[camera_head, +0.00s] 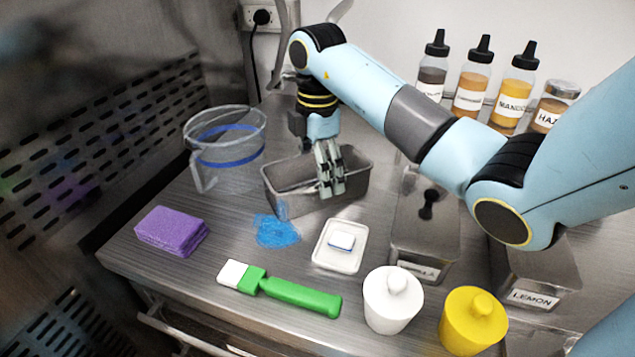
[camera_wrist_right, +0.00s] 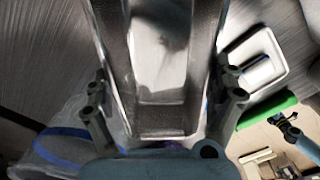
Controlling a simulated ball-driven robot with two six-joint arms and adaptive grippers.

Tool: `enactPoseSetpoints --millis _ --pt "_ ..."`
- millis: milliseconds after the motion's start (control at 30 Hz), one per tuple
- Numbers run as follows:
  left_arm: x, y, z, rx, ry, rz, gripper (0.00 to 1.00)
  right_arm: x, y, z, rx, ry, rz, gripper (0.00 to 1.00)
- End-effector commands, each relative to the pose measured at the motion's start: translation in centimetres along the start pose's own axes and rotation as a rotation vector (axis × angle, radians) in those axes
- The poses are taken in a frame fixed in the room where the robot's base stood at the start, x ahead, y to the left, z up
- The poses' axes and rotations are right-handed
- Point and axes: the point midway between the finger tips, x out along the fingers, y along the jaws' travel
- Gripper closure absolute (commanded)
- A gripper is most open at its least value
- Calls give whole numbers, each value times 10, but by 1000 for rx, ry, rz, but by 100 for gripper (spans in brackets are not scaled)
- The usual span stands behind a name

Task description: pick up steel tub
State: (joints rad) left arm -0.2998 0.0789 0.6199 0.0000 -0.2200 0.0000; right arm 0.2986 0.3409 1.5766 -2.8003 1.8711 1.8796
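The steel tub (camera_head: 285,203) is an open, empty-looking rectangular pan on the steel counter, in the middle of the head view. My right gripper (camera_head: 331,192) points down at it, its fingers overlapping the near wall. In the right wrist view, the tub (camera_wrist_right: 160,122) runs lengthwise away from the camera between the two spread fingers of my right gripper (camera_wrist_right: 163,100). One finger is beside each long wall, close to it; I cannot tell if they touch. My left gripper is not in view.
A clear jug (camera_head: 235,150), purple sponge (camera_head: 170,230), blue cloth (camera_head: 275,231), white dish (camera_head: 338,258) and green brush (camera_head: 290,295) surround the tub. Lidded steel containers (camera_head: 425,225) stand right, white (camera_head: 392,305) and yellow (camera_head: 472,322) pots in front, bottles (camera_head: 472,85) behind.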

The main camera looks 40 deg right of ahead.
Motion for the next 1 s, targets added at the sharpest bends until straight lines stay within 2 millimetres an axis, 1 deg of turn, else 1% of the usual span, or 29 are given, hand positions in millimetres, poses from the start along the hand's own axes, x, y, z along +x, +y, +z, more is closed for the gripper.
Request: enactPoseSetpoints --millis 33,133,167,200,400,533,667,767,800,967,1000 --pt "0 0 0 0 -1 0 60 0 0 0 0 0 0 30" --pt "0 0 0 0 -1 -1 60 0 0 0 0 0 0 43" --pt "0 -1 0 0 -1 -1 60 0 0 0 0 0 1 45" --pt "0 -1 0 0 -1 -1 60 0 0 0 0 0 1 51" --pt "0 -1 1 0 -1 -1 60 -1 0 0 0 0 2 51" --pt "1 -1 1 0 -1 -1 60 -8 1 0 0 0 3 51" --pt "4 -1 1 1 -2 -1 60 -23 1 0 -1 1 5 51" --pt "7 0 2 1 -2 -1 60 -42 2 0 -1 0 7 51" --pt "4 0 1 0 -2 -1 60 -47 -5 9 1 -6 3 51" --pt "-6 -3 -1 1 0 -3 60 -70 -29 38 -1 -9 3 51" --pt "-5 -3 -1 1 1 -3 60 -74 -34 45 -1 -9 3 51"
